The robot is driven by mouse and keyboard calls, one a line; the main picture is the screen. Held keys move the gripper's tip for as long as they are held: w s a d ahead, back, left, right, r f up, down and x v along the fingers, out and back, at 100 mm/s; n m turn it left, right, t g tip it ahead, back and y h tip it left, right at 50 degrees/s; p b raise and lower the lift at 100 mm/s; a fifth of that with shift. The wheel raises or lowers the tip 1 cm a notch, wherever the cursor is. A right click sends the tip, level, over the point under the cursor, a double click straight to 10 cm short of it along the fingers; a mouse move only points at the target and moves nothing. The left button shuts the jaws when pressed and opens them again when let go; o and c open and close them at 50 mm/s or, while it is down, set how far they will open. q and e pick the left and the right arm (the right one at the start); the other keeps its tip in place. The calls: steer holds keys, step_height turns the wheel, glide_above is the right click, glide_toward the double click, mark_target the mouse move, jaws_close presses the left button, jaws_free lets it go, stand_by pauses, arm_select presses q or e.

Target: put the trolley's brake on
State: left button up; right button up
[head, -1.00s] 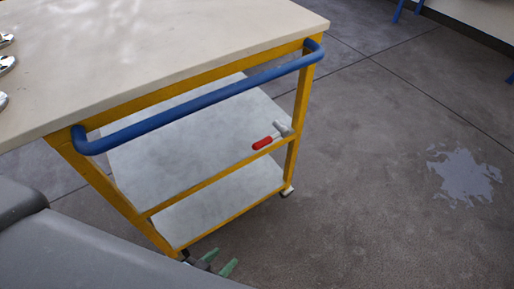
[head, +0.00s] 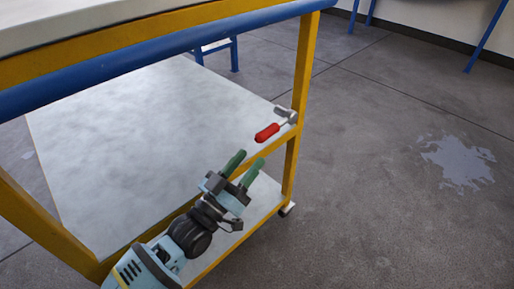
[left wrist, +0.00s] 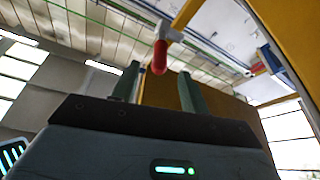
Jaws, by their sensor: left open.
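The trolley (head: 304,70) has a yellow frame, a blue push bar and pale shelves, and fills the left and middle of the head view. Its brake lever has a red grip (head: 267,133) and a grey pivot by the right post, at middle-shelf height; the grip points left and slightly down. My left gripper (head: 248,160) is open, its green fingers pointing up toward the lever from just below and left of the grip. In the left wrist view the red grip (left wrist: 160,58) appears between and beyond the fingertips (left wrist: 157,82). I see no contact. My right gripper is out of view.
A trolley wheel (head: 287,208) stands below the right post. Open grey floor lies to the right, with a pale patch (head: 458,162). Blue legs (head: 487,37) of other furniture stand at the back. The blue push bar (head: 150,50) overhangs the shelves.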

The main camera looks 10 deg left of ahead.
mark_target(266, 134)
arm_select(q)
steer(key=x, duration=0.3)
steer(key=b+x, duration=0.1)
steer(key=x, duration=0.4)
steer(key=shift+w+a+r+b, duration=0.1)
steer(key=shift+w+r+b, duration=0.15)
steer(key=shift+r+b, duration=0.15)
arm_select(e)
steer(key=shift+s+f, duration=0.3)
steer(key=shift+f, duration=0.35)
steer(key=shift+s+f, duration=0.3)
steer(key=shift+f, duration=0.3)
arm_select(q)
steer(key=shift+c, duration=0.5)
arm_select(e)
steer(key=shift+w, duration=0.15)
arm_select(q)
jaws_close()
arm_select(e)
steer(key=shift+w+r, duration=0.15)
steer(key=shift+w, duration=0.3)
